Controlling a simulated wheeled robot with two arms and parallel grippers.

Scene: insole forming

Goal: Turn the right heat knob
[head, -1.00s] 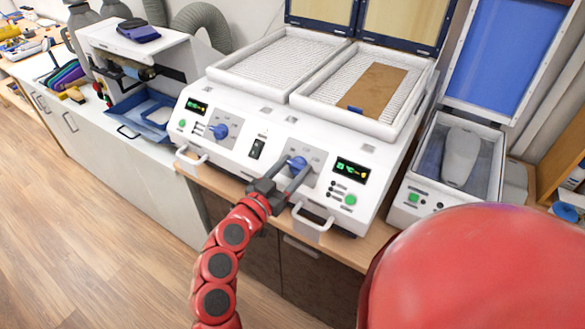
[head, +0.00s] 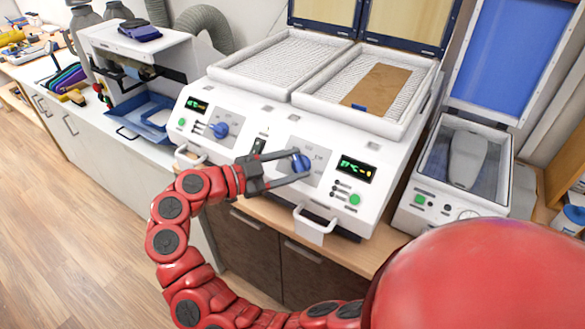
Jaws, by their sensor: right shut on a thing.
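The right heat knob (head: 300,163) is a blue dial on the sloped white front panel of the heating machine (head: 232,177), left of the right green display (head: 355,169). My right gripper (head: 304,165) reaches it from the left, with one finger above and one below, shut on the knob. The fingers partly hide the knob and its printed marks. The left heat knob (head: 220,130) is a similar blue dial with nothing touching it. My left gripper is not in view.
White handles (head: 314,227) stick out from the machine's front edge. A brown sheet (head: 377,86) lies on the right heating tray (head: 327,96). A smaller unit (head: 415,218) with a grey form stands to the right. Open floor (head: 85,220) lies at the left.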

